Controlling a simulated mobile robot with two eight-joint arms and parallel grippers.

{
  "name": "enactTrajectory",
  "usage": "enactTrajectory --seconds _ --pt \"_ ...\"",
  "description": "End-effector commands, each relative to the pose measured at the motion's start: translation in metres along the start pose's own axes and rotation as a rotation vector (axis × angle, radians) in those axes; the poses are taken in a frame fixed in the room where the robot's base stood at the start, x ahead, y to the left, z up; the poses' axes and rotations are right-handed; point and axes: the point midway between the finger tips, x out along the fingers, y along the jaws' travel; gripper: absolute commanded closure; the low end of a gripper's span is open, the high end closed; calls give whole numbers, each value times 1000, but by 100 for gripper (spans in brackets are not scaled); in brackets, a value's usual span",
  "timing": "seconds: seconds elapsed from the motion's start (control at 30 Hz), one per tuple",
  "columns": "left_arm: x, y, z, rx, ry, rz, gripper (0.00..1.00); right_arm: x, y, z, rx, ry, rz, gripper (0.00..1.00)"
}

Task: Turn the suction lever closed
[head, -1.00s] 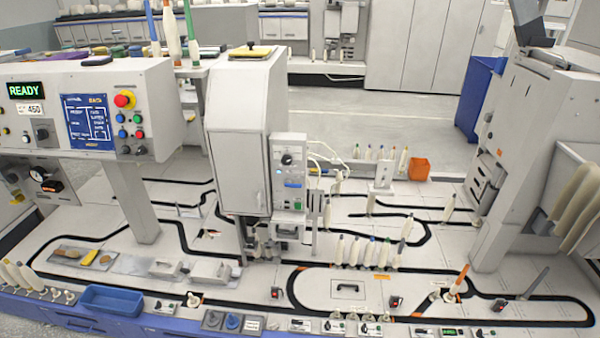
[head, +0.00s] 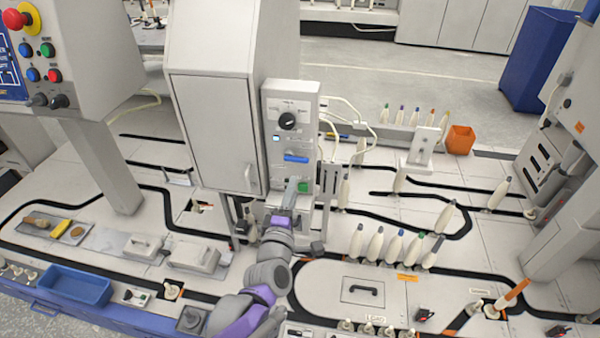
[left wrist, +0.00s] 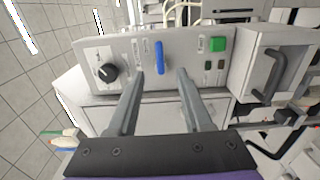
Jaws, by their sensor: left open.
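The blue lever (head: 296,158) is on the front of the grey control panel (head: 272,108), below the black knob. It lies level in the head view. In the left wrist view the blue lever (left wrist: 159,57) shows ahead of the fingers, in line with the gap between them. My left gripper (head: 291,186) is in front of the panel and below the lever in the head view. Its two fingers (left wrist: 160,76) are apart with nothing between them, and they appear short of the lever. My right gripper is not in view.
A black knob (head: 287,121) and a green button (head: 303,186) share the panel. A drawer-like box with a handle (left wrist: 268,76) juts out beside the green button. Several bobbins (head: 376,243) stand on the table to the right. A blue tray (head: 76,286) is at the left front.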

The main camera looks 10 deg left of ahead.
Motion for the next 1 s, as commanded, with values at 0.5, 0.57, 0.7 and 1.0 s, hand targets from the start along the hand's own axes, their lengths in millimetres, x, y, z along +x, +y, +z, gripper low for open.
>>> enactTrajectory --seconds 0.5,0.57,0.7,1.0 --pt "87 1 0 6 0 -1 50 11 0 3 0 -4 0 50" --pt "93 1 0 6 0 -1 50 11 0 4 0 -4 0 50" --pt "100 1 0 5 0 -1 50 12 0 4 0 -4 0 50" --pt "101 2 0 6 -1 -1 55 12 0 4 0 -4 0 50"
